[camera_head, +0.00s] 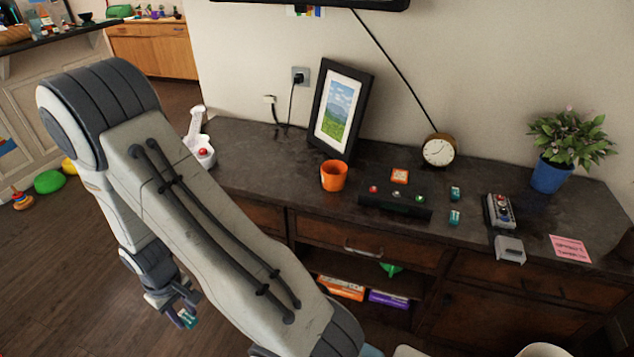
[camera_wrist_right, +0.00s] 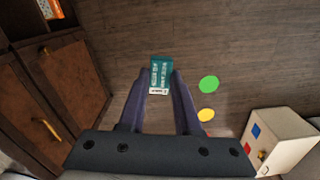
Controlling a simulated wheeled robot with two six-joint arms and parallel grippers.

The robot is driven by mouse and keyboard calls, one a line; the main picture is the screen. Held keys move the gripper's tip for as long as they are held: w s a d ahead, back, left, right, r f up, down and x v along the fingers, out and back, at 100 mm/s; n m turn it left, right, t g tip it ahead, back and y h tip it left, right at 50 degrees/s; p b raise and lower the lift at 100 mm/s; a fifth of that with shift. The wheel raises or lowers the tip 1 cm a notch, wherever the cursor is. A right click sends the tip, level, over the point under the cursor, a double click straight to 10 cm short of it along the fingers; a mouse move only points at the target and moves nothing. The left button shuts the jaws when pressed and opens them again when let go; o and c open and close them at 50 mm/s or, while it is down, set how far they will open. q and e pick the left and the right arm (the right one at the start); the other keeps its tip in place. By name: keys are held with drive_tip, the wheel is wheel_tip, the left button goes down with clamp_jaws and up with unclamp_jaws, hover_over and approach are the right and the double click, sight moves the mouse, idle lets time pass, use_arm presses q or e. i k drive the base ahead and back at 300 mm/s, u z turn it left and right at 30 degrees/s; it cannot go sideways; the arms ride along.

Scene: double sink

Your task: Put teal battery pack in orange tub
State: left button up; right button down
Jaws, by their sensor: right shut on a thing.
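My right gripper (camera_head: 180,310) is low over the wooden floor at the lower left, in front of the dresser. It is shut on a teal battery pack (camera_head: 187,319). In the right wrist view the teal pack (camera_wrist_right: 160,74), with white print, sits between the fingertips of the gripper (camera_wrist_right: 160,85). The orange tub (camera_head: 334,176) stands upright on the dark dresser top, in front of the picture frame, well above and to the right of the gripper. Two more teal packs (camera_head: 455,193) (camera_head: 454,217) are on the dresser right of the black panel. My left gripper is not in view.
Around the tub are a picture frame (camera_head: 340,110), a black button panel (camera_head: 396,198) and a clock (camera_head: 438,151). A grey device (camera_head: 500,211) and a potted plant (camera_head: 552,172) stand at right. A white device (camera_head: 201,150) stands at the dresser's left end.

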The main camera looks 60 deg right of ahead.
sight(333, 184)
drive_tip(key=z, duration=1.45)
